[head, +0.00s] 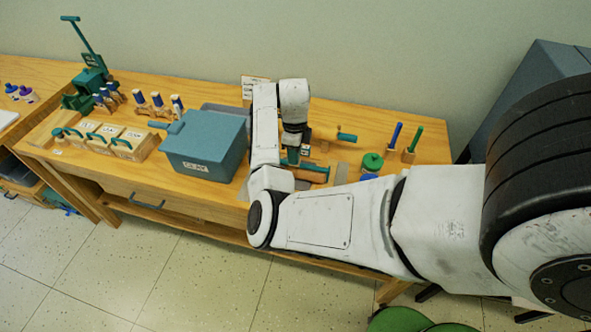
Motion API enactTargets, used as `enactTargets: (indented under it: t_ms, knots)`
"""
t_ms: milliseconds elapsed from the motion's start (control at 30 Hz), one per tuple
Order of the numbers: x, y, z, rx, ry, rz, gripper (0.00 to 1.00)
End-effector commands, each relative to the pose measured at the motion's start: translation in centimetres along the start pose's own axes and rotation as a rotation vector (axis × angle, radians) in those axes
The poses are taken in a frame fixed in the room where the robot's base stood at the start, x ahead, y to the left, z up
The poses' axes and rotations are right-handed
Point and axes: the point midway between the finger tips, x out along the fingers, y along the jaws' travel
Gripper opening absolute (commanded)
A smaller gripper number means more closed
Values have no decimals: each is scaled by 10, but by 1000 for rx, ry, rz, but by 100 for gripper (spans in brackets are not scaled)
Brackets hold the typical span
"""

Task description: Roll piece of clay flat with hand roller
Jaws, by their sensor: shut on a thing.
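My gripper (293,150) points down over the right half of the wooden table, beyond my arm's elbow. It is shut on what looks like the hand roller (309,173), a wooden cylinder with teal ends lying low over the tabletop. The arm hides part of the roller and the jaws. I cannot make out the piece of clay; it may be hidden under the roller or behind my arm. A grey-blue lidded bin (203,146), labelled as clay, stands left of my gripper.
Another teal-handled tool (346,137) lies behind the roller. A green round-lidded pot (372,161) and upright blue and green tools (413,139) stand right. Labelled wooden boxes (128,144), bottles and a teal press (90,78) stand left. The wall is close behind the table (430,152).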

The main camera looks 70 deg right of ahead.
Motion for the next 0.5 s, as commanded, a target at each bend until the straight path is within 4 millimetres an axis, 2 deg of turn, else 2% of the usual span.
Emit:
enactTargets:
  t_ms: [33, 500]
  knots:
    - [6, 3, -2, -1, 3, 8, 0]
    - [3, 20, -3, 0, 5, 7, 0]
